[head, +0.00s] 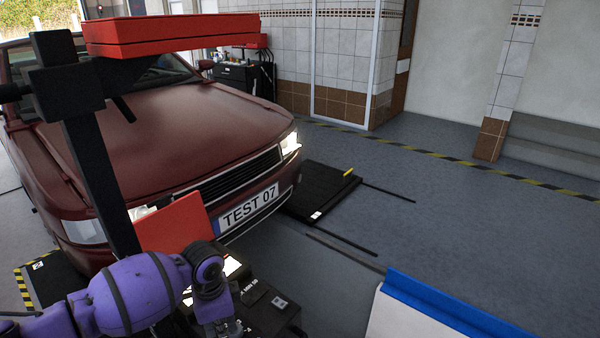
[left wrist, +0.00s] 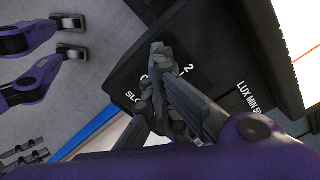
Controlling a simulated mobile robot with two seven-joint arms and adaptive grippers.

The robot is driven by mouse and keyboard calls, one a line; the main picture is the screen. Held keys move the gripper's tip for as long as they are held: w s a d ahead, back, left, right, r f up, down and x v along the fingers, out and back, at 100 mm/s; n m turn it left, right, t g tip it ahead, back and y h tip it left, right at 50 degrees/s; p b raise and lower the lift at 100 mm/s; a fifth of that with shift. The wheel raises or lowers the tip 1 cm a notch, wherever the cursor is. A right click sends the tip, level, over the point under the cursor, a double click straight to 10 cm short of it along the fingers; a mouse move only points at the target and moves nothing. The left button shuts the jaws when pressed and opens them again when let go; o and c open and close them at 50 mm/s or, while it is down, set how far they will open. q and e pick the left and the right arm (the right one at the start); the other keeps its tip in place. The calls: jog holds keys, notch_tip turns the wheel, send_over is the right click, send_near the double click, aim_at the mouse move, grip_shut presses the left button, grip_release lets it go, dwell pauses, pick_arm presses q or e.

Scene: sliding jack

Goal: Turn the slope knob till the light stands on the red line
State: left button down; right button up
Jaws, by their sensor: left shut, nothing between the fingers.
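The slope knob is hidden behind my left gripper's fingers; its dial panel (left wrist: 120,85) shows part of the word "SLO" and a 2. The panel is on the black box (head: 268,306) of the headlight tester at lower centre. My left gripper (head: 232,327) is at this box in the head view. In the left wrist view the left gripper (left wrist: 156,62) is shut, its fingers over the dial. I cannot tell whether they touch the knob. The red line (left wrist: 306,53) crosses a bright white screen (left wrist: 302,78) at the right. I cannot make out where the light stands against it.
A dark red car (head: 185,125) with plate "TEST 07" stands behind the tester. The tester's black post (head: 100,170) rises at left, with a red panel (head: 175,224) beside it. A white and blue block (head: 420,308) stands at lower right. Grey floor is clear at right.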

pick_arm(q)
jog(key=shift+s+f, duration=0.35)
jog(key=shift+f, duration=0.1)
jog(key=shift+s+d+f, duration=0.15)
jog(key=shift+d, duration=0.05)
pick_arm(e)
jog(key=shift+s+f, duration=0.35)
jog(key=shift+r, duration=0.15)
pick_arm(q)
jog(key=shift+w+p, duration=0.2)
jog(key=shift+p, duration=0.15)
jog(key=shift+w+a+p, duration=0.15)
jog(key=shift+w+p, duration=0.1)
jog(key=shift+p, duration=0.05)
jog(key=shift+w+a, duration=0.1)
jog(key=shift+w, duration=0.35)
pick_arm(e)
jog(key=shift+w+a+r, duration=0.15)
jog(key=shift+w+r, duration=0.05)
jog(key=shift+r, duration=0.2)
jog(key=shift+w+a+r, duration=0.1)
jog(key=shift+w+r, duration=0.1)
jog(key=shift+r, duration=0.2)
pick_arm(q)
jog(key=shift+w+a+r+p, duration=0.1)
jog(key=shift+w+r+p, duration=0.1)
jog(key=shift+p, duration=0.1)
pick_arm(e)
jog(key=shift+r, duration=0.1)
